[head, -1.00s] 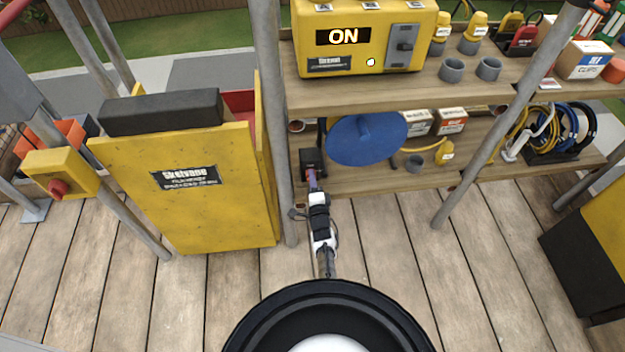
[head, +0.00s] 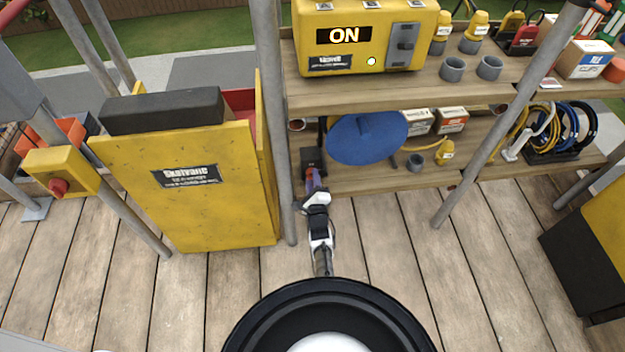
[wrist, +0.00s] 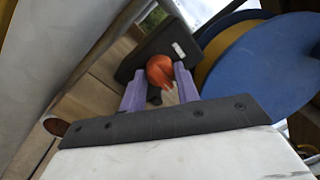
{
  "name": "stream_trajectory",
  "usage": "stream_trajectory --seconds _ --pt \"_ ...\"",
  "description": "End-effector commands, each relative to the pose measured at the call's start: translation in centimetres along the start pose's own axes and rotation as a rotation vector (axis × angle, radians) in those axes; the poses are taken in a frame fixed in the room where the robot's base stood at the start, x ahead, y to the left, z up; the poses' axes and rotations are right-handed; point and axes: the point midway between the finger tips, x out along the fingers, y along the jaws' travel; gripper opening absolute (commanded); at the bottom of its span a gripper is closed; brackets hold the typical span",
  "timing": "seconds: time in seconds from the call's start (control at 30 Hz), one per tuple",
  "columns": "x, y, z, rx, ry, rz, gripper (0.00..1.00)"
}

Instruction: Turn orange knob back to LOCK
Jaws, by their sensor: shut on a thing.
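The orange knob (wrist: 160,70) sits on a dark box (wrist: 150,48) in the wrist view. In the head view the dark box (head: 312,158) stands on the lower shelf, left of the blue reel, and the knob is mostly hidden by my gripper. My gripper (head: 311,178) reaches up to the box from below. In the wrist view its two purple fingers (wrist: 158,88) lie on either side of the knob and are shut on it. Any LOCK marking is too small or hidden to read.
A blue reel (head: 367,140) is close to the right of the box. A grey pole (head: 280,150) stands to its left, beside a yellow panel (head: 190,190). A yellow unit (head: 365,60) reading ON sits on the upper shelf.

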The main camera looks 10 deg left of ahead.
Motion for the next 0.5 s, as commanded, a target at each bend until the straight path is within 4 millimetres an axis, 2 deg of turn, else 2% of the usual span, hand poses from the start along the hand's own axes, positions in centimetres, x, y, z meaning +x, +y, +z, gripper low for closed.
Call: stream_trajectory --seconds 0.33,0.37,0.5 --pt "-0.03 0.03 0.02 0.004 0.0 0.0 0.09" --pt "-0.03 0.03 0.03 0.004 0.0 0.0 0.34" --pt "-0.02 0.02 0.02 0.003 0.0 0.0 0.52"
